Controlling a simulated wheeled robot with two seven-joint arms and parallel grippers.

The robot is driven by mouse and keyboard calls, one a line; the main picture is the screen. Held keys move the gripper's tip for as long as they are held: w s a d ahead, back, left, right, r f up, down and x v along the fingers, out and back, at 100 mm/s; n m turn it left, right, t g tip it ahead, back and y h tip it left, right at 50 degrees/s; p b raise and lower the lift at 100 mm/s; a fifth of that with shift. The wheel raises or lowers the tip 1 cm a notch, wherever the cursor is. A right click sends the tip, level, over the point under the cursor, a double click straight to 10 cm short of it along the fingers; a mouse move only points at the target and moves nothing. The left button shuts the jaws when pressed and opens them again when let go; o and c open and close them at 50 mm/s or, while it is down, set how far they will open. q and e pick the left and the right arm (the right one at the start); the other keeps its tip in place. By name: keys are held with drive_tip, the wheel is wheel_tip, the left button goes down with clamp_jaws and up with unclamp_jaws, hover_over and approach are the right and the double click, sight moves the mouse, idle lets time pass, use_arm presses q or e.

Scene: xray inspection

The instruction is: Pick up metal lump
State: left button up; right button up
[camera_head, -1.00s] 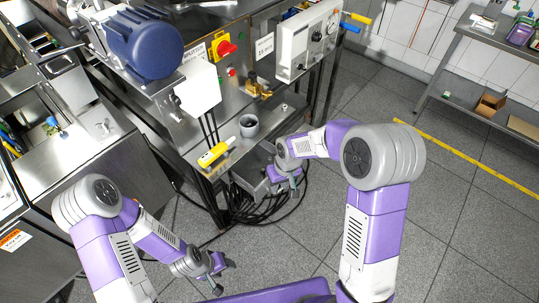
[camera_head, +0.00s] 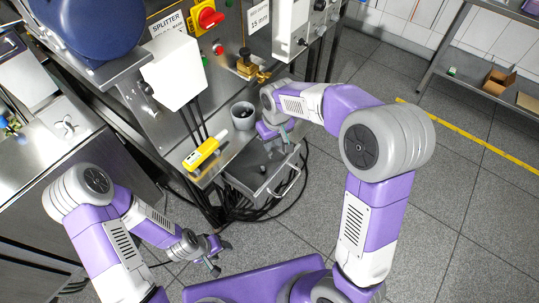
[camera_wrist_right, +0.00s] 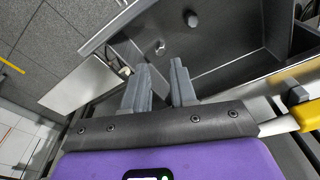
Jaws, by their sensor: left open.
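A small shiny lump (camera_wrist_right: 160,47) and a dark rounded piece (camera_wrist_right: 191,19) lie apart in an open metal drawer (camera_wrist_right: 232,52) in the right wrist view. I cannot tell for sure which is the metal lump; the shiny one looks metallic. My right gripper (camera_wrist_right: 160,75) is open and empty, its fingers pointing toward the drawer's interior. In the head view the right gripper (camera_head: 275,147) is over the back of the drawer (camera_head: 262,183), partly covering what lies inside. My left gripper (camera_head: 219,257) is open and empty, low at the left, away from the drawer.
A brass fitting (camera_head: 249,67) sits on the machine behind. Black cables (camera_head: 240,211) hang below. The floor to the right is clear.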

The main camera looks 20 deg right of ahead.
sight(270, 153)
drive_tip(key=f+b, duration=0.1)
drive_tip(key=f, duration=0.3)
drive_tip(key=w+f+b, duration=0.1)
drive_tip(key=f, duration=0.1)
drive_tip(key=shift+a+f+b, duration=0.2)
drive_tip(key=shift+f+b, duration=0.05)
drive_tip(key=shift+b, duration=0.1)
drive_tip(key=shift+r, duration=0.1)
clamp_jaws()
